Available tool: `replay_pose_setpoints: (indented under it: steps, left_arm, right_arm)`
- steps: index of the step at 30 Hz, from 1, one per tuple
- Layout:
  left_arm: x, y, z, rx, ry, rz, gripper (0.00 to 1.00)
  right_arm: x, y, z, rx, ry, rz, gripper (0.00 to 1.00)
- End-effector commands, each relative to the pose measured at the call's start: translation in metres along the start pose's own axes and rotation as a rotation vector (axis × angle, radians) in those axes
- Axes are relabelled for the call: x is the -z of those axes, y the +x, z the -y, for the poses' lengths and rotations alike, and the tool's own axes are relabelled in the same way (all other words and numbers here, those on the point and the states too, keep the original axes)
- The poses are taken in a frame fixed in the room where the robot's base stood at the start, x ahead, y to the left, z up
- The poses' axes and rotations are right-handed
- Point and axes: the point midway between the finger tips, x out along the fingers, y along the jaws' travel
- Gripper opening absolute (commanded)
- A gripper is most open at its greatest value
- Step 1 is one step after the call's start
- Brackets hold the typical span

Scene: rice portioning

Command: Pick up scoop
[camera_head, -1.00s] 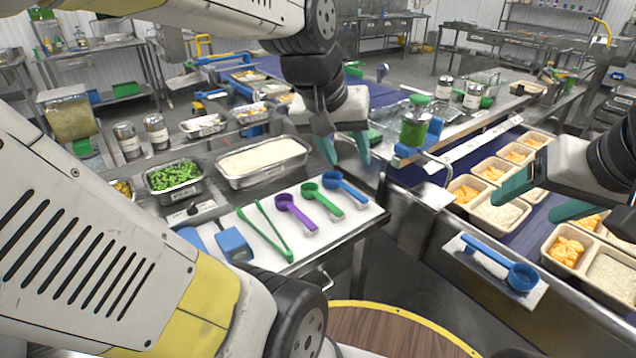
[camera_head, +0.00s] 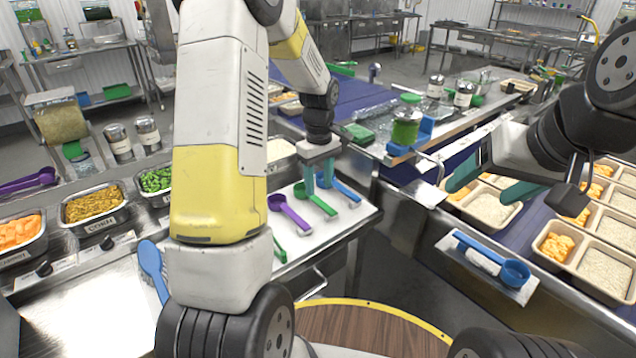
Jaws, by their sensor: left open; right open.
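Several scoops lie on a white mat (camera_head: 300,249) on the steel counter: a purple scoop (camera_head: 291,214), a green scoop (camera_head: 316,201) and a blue scoop (camera_head: 341,188). My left gripper (camera_head: 318,190) points down at the scoops, open, with its teal fingers close to the green and blue ones; I cannot tell whether they touch. Another blue scoop (camera_head: 497,262) rests on a small plate at the front of the right-hand conveyor.
My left arm hides part of the mat and the rice pan. Pans of peas (camera_head: 156,180), corn (camera_head: 93,204) and orange food (camera_head: 18,231) stand at left. Trays with rice (camera_head: 606,270) line the conveyor.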

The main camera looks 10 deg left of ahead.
Motion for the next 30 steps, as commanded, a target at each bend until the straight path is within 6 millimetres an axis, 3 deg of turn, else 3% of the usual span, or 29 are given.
replay_pose_setpoints:
  steps: [12, 20, 21, 27, 30]
  left_arm:
    - [0.002, 0.054, -0.004, 0.001, 0.002, 0.001, 0.45]
    - [0.002, 0.058, -0.005, -0.001, 0.002, -0.001, 0.45]
    - [0.002, 0.058, -0.005, -0.001, 0.002, 0.000, 0.43]
    - [0.002, 0.058, -0.005, -0.001, 0.002, 0.000, 0.04]
    - [0.002, 0.057, -0.005, -0.001, 0.003, 0.000, 0.00]
  right_arm:
    - [0.000, 0.000, 0.000, 0.000, 0.000, 0.000, 0.72]
    - [0.000, 0.000, 0.000, 0.000, 0.000, 0.000, 0.72]
    - [0.000, 0.000, 0.000, 0.000, 0.000, 0.000, 0.72]
    - [0.000, 0.000, 0.000, 0.000, 0.000, 0.000, 0.72]
    - [0.000, 0.000, 0.000, 0.000, 0.000, 0.000, 0.72]
